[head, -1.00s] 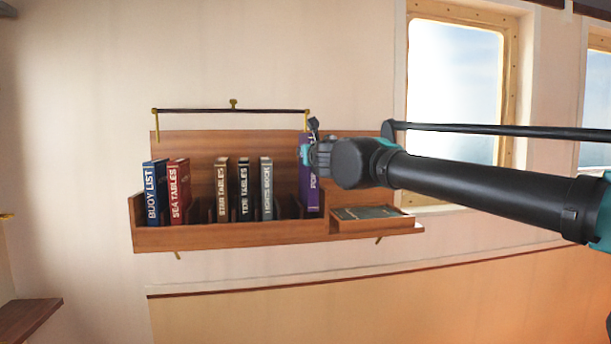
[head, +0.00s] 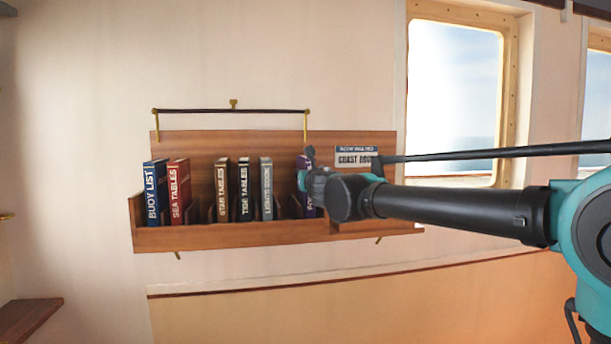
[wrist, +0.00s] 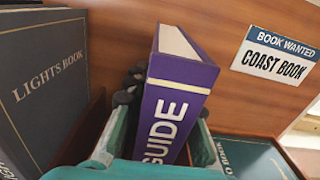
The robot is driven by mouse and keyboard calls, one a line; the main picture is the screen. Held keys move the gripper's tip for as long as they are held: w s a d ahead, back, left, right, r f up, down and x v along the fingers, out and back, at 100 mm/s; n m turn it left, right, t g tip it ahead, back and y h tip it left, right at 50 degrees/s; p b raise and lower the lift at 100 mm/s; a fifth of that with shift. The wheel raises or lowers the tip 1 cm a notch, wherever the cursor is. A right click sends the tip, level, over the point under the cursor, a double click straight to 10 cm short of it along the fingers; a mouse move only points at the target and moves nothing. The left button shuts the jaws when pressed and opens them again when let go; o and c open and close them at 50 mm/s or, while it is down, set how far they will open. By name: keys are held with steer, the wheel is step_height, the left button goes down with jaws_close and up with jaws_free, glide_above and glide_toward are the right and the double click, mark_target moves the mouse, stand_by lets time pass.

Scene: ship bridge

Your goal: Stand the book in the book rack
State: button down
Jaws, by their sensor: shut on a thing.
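The purple book (wrist: 178,95), with "GUIDE" on its spine, stands at the right end of the wooden book rack (head: 225,240). My gripper (wrist: 166,100) is shut on this book, one finger on each side of it. In the head view my gripper (head: 311,182) covers much of the purple book (head: 303,163), and its top is about level with the neighbouring books. The rack's front board hides the book's foot, so I cannot tell whether it rests on the bottom.
To the left stand the Lights Book (wrist: 45,75) and several others, with a gap after Sea Tables (head: 179,190). A dark green book (wrist: 250,158) lies at the right. A sign (wrist: 277,53) reads "BOOK WANTED COAST BOOK". A rail (head: 230,111) runs above the rack.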

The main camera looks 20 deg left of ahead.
steer(key=c, duration=1.3)
jaws_free()
steer(key=shift+f, duration=0.15)
steer(key=shift+o, duration=0.2)
steer(key=v, duration=1.2)
